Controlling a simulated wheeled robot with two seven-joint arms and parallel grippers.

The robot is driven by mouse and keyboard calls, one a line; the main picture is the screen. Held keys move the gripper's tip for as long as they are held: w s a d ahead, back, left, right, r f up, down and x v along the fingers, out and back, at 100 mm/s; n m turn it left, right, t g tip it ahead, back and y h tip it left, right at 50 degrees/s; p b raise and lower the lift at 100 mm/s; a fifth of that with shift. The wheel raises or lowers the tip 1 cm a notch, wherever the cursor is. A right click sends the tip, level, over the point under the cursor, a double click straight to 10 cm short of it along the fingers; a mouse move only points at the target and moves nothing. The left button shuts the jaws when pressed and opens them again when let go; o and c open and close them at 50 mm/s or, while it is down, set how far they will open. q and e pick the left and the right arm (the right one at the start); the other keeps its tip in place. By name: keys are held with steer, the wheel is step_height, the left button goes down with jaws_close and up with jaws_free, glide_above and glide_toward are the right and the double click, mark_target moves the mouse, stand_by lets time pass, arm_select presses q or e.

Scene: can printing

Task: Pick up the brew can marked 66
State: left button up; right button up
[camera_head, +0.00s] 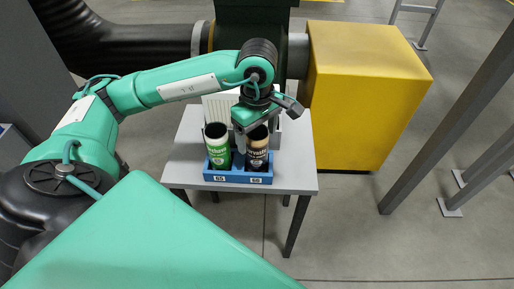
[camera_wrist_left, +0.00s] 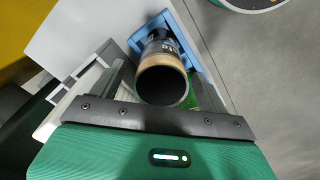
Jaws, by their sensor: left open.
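A black can with a tan top band (camera_head: 257,150) stands in the right slot of a blue holder (camera_head: 232,176). The small label below it seems to read 66. A green can (camera_head: 217,148) stands in the left slot above a label that seems to read 65. My left gripper (camera_head: 247,120) is open above the dark can and partly covers its top. In the left wrist view the dark can's open mouth (camera_wrist_left: 162,80) shows between the fingers, with no grip on it visible. My right gripper is not in view.
The holder sits near the front edge of a small grey table (camera_head: 190,172). A white ribbed piece (camera_head: 220,107) stands behind the cans. A yellow box (camera_head: 358,95) and dark machinery stand behind the table. The floor to the right is open as far as the grey posts.

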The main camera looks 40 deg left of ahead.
arm_select(q)
step_height(320, 180, down, 4)
steer(key=shift+s+d+r, duration=0.1)
steer(key=shift+r, duration=0.05)
steer(key=c, duration=1)
steer(key=shift+c, duration=0.2)
steer(key=shift+r, duration=0.15)
